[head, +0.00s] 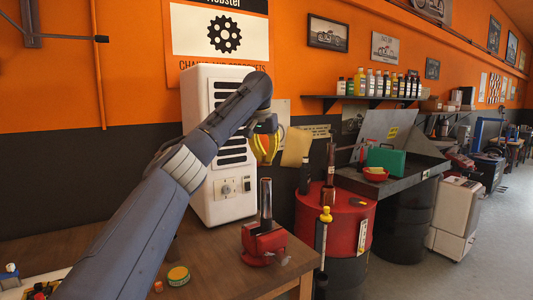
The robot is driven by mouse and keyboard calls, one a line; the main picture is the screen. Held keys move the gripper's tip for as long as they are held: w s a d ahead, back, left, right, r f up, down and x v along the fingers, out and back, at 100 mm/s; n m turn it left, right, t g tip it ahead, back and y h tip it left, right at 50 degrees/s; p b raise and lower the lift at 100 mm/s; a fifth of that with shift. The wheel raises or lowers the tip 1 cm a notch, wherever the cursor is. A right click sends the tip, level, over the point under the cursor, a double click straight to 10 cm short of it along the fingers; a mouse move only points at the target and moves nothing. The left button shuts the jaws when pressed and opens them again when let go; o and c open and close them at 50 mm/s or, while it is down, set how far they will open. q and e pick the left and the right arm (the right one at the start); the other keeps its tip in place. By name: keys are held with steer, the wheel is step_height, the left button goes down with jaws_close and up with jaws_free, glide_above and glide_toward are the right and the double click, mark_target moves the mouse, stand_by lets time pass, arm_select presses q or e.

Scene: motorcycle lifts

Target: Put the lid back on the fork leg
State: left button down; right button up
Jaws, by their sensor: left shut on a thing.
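The fork leg (265,202) is a dark metal tube standing upright in a red vise (262,243) near the bench's right corner. My left gripper (265,160) hangs above the fork leg, with its yellow fingers pointing down and a gap between them and the tube's top. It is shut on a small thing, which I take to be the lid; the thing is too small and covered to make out. The fork leg's top end is bare. My right gripper is out of view.
A round tin (178,275) and a small orange piece (158,286) lie on the wooden bench (215,265). A white cabinet (200,110) stands behind my left arm. A red drum (345,222) with bottles stands right of the bench.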

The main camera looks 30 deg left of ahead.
arm_select(q)
steer(key=shift+f, duration=2.3)
steer(key=shift+f, duration=0.25)
stand_by(1.0)
steer(key=c, duration=0.9)
jaws_free()
steer(key=shift+r, duration=0.15)
steer(key=shift+r, duration=3.35)
steer(key=shift+o, duration=0.3)
jaws_close()
